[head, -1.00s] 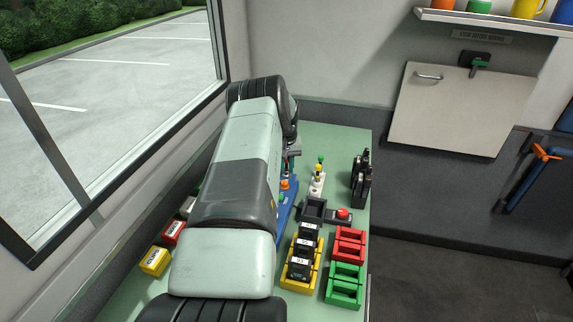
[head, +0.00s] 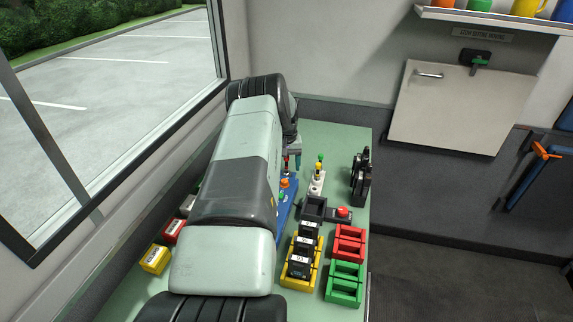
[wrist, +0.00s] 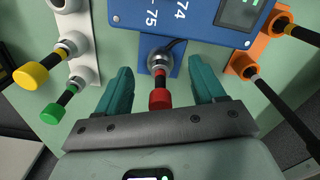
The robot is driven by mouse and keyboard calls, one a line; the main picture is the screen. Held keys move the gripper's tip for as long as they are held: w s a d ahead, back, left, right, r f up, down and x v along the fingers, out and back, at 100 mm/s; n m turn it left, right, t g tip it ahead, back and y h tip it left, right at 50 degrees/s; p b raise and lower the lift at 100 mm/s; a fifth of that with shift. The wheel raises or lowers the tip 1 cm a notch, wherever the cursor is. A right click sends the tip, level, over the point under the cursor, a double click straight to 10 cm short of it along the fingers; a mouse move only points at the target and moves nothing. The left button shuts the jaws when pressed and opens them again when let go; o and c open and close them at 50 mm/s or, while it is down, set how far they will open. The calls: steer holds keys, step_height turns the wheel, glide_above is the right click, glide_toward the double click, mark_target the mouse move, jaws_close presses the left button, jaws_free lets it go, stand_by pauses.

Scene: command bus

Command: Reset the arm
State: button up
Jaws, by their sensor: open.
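My gripper (wrist: 161,92) shows in the wrist view with its two teal fingers apart. A red-tipped plug (wrist: 159,97) in a socket on the blue panel (wrist: 185,22) stands between the fingers, with gaps visible on both sides. In the head view my arm covers most of the left part of the bench, and only a small teal part of the gripper (head: 295,158) shows beyond it, near the blue panel (head: 284,208).
Yellow- and green-capped plugs sit in a white holder (wrist: 77,45); an orange holder (wrist: 262,50) stands at right. Yellow (head: 313,282), red (head: 349,244) and green (head: 344,286) trays, a red button (head: 343,212) and black radios (head: 361,180) stand on the bench (head: 335,140).

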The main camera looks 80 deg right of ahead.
steer(key=shift+r, duration=3.5)
